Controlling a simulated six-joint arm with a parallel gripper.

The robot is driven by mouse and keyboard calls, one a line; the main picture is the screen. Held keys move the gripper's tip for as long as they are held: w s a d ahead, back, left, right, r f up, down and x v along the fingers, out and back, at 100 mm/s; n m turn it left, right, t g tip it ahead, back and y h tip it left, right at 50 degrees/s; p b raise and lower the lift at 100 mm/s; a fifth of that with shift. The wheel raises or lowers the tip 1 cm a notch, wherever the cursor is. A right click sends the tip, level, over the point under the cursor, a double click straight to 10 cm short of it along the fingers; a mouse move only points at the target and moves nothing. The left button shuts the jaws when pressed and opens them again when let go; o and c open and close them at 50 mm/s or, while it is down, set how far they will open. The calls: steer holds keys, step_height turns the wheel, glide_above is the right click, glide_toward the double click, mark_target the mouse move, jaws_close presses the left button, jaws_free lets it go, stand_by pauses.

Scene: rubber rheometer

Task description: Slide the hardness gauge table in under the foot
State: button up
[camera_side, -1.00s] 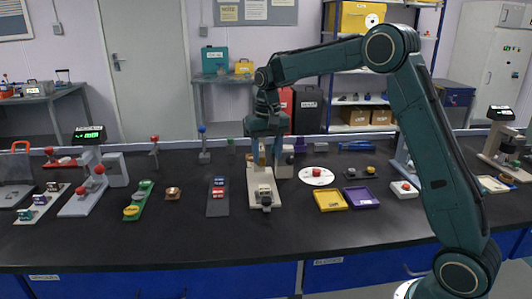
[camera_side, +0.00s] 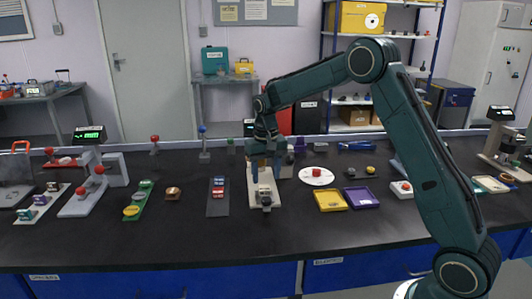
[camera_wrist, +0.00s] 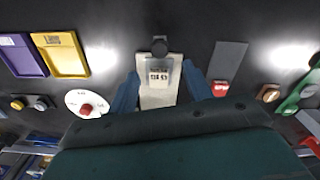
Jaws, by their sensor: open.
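The hardness gauge is a pale cream base (camera_side: 261,204) on the bench. Its sliding table (camera_side: 264,191), a small light grey block with a dark round knob (camera_side: 266,200) at the front, sits on this base. The table also shows in the wrist view (camera_wrist: 159,75), with the knob above it. My gripper (camera_side: 265,177) points down over the table, open. In the wrist view my blue fingers (camera_wrist: 160,80) stand on the left and right of the table, apart from it. The gauge's foot is hidden behind my gripper and wrist.
A white disc with a red knob (camera_side: 316,175), a yellow tray (camera_side: 330,200) and a purple tray (camera_side: 359,197) lie to the right. The bench front is clear.

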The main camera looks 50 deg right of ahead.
mark_target(266, 198)
steer(key=shift+f, duration=3.9)
jaws_close()
